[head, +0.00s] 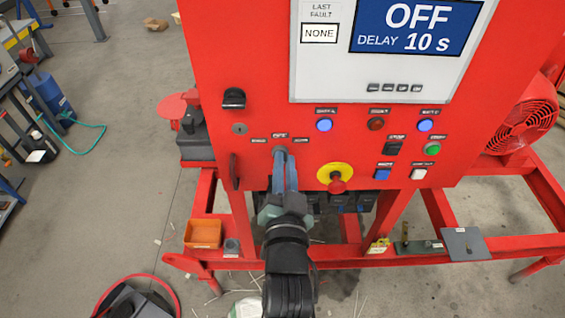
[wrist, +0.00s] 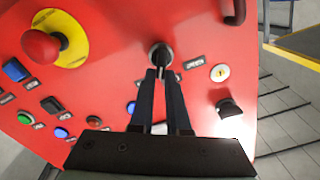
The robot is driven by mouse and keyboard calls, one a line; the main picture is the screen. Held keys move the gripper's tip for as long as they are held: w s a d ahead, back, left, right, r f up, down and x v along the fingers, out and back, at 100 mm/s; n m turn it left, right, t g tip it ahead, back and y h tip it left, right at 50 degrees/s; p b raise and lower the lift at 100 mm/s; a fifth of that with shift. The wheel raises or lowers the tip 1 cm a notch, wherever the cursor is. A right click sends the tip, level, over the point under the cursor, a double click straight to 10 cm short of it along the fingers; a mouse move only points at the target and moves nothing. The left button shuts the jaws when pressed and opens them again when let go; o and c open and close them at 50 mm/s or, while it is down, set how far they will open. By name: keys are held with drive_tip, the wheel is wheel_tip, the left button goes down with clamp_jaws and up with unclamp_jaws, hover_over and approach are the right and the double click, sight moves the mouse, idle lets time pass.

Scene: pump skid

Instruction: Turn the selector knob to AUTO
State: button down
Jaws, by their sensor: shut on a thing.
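The selector knob (wrist: 161,55) is a dark round knob on the red panel, with small label plates around it. In the head view my gripper (head: 281,152) covers the knob, below a plate that seems to read OFF (head: 280,135). In the wrist view my gripper (wrist: 161,73) has its two dark fingers close together at the tips, shut on the knob's handle. The plates on either side of the knob are too small to read. The display (head: 415,27) shows OFF and DELAY 10 s.
A red emergency stop button on a yellow disc (head: 336,177) sits just right of my gripper. Several push buttons and lamps lie farther right. A key switch (head: 239,129), a black latch (head: 234,98) and a dark handle (head: 234,171) are to the left.

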drive_tip(key=shift+d+f+m+p, duration=0.15)
drive_tip(key=shift+m+p, duration=0.1)
drive_tip(key=shift+m, duration=0.85)
drive_tip(key=shift+d+f+m+p, duration=0.1)
drive_tip(key=shift+d+m+p, duration=0.1)
drive_tip(key=shift+m, duration=0.9)
drive_tip(key=c, duration=0.9)
unclamp_jaws()
